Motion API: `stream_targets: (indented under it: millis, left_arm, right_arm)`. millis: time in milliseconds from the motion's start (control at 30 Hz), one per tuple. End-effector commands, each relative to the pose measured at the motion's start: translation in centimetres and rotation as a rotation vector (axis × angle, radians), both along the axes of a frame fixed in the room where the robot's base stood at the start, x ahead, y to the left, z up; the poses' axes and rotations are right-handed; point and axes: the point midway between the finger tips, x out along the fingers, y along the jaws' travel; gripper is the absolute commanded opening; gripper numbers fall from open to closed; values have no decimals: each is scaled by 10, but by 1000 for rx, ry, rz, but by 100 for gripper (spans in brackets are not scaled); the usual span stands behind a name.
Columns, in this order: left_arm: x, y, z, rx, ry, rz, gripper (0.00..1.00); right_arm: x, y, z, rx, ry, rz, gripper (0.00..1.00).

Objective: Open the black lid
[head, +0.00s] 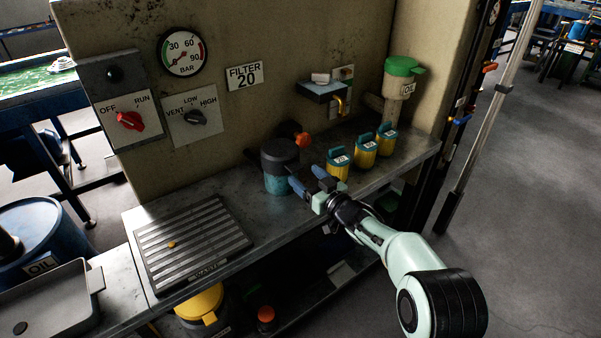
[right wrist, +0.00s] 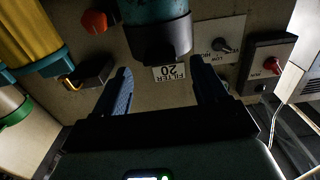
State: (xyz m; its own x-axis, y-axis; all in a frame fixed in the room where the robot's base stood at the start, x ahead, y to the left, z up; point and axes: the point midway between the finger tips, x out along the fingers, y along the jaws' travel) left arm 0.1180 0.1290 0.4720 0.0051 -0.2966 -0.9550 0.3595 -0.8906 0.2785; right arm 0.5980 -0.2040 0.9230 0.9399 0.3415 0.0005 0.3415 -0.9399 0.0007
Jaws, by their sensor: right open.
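The black lid (head: 280,150) sits closed on a teal pot (head: 279,184) on the metal bench, against the wall panel. In the right wrist view, which is upside down, the black lid (right wrist: 161,42) hangs below the teal pot body (right wrist: 155,10). My right gripper (head: 306,178) is open and empty, just to the right of the pot, with its blue fingers pointing towards it. In the right wrist view the lid lies beyond and between the spread fingers of the gripper (right wrist: 163,88), apart from them. My left gripper is not in view.
An orange knob (head: 302,139) is on the wall right behind the pot. Yellow canisters (head: 363,152) stand in a row to its right. A green-topped oil container (head: 402,75) is farther right. A slotted grate (head: 191,243) lies left, with clear bench between it and the pot.

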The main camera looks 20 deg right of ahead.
Motion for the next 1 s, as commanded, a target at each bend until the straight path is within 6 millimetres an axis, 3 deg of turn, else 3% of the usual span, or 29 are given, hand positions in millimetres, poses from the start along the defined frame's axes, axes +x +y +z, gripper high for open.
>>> stream_targets:
  millis: [200, 600, 633, 833, 867, 1000]
  left_arm:
    - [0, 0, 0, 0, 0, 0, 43]
    - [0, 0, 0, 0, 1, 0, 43]
    - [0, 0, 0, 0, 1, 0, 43]
    - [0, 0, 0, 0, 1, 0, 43]
    - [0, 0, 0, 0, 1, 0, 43]
    - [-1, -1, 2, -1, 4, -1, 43]
  right_arm:
    - [24, 9, -1, -1, 1, 1, 72]
    - [31, 11, 0, 0, 1, 0, 72]
    - [31, 11, 0, 0, 1, 0, 69]
    - [30, 11, 0, 0, 1, 0, 4]
    - [30, 11, 0, 0, 1, 0, 0]
    - [30, 12, 1, -1, 3, 0, 0]
